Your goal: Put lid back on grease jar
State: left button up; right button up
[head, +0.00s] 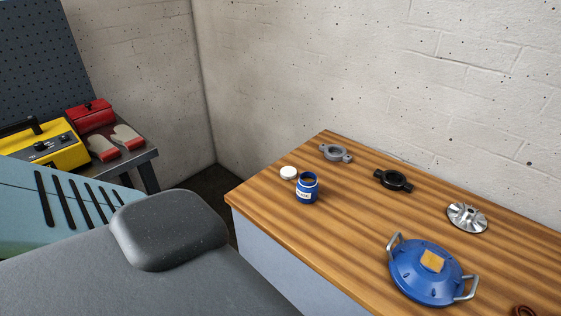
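The blue grease jar (306,191) stands upright and open near the left end of the wooden workbench, with a pale label on its side. A white round lid (288,173) lies on the bench just behind and to the left of the jar, close to it. Neither of my grippers shows in the head view.
On the wooden bench (300,260) are a grey flanged part (335,153), a black flanged part (393,180), a silver impeller (467,217) and a blue handled housing (419,277). A yellow device (47,146), red toolbox (90,114) and gloves (115,143) sit at left.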

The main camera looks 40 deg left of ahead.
aim_at(307, 191)
jog(key=j, duration=1.7)
